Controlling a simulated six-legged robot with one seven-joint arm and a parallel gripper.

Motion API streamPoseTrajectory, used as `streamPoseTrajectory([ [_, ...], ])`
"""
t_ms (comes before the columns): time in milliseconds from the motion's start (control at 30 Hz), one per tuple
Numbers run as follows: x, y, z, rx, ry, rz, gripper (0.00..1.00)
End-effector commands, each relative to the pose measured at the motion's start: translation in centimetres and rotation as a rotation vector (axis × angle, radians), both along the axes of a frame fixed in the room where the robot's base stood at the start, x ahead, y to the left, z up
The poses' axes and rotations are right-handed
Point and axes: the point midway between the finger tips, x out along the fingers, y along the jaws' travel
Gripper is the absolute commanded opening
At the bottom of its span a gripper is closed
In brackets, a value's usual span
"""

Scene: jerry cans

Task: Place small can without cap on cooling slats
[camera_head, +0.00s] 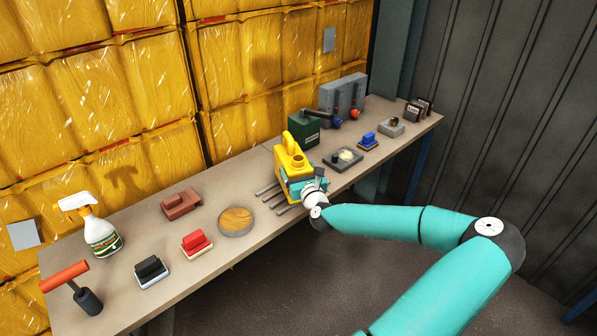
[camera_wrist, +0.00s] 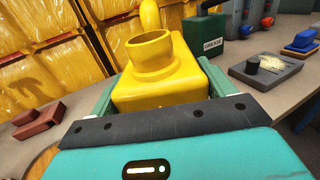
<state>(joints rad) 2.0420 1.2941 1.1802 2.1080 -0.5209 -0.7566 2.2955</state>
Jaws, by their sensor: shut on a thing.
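The small yellow can (camera_head: 290,162) has an open neck with no cap, and a handle behind it. It is upright at the middle of the bench, over the cooling slats (camera_head: 270,191), several thin dark bars that show to its left and front. I cannot tell whether its base touches them. My gripper (camera_head: 305,185) is shut on the can from the front. In the wrist view the can (camera_wrist: 155,75) sits between the two teal fingers, its open neck facing up. The can's lower part is hidden by my gripper.
On the bench (camera_head: 140,290), a round wooden disc (camera_head: 236,220), red brush (camera_head: 196,244) and spray bottle (camera_head: 98,230) stand left. A green grease box (camera_head: 304,128) is behind the can. A grey tray (camera_head: 343,158) and blue brush (camera_head: 368,141) lie right.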

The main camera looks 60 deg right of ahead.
Motion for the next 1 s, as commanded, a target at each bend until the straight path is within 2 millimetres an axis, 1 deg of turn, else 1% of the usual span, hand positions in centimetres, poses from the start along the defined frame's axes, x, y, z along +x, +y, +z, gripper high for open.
streamPoseTrajectory([
  [167,0.0,0.0,-0.2,0.0,0.0,0.0,0.56],
  [200,0.0,0.0,-0.3,-0.001,0.001,0.0,0.85],
  [267,0.0,0.0,-0.2,-0.001,0.001,0.0,0.97],
  [300,0.0,0.0,-0.2,-0.001,0.001,0.0,1.0],
  [600,0.0,0.0,0.1,-0.001,0.001,0.0,1.0],
  [633,-0.3,0.1,0.0,0.001,0.0,0.0,1.0],
  [767,-1.8,1.2,0.0,0.001,0.0,-0.001,1.0],
  [1000,-6.0,4.1,0.0,0.003,-0.001,-0.002,1.0],
])
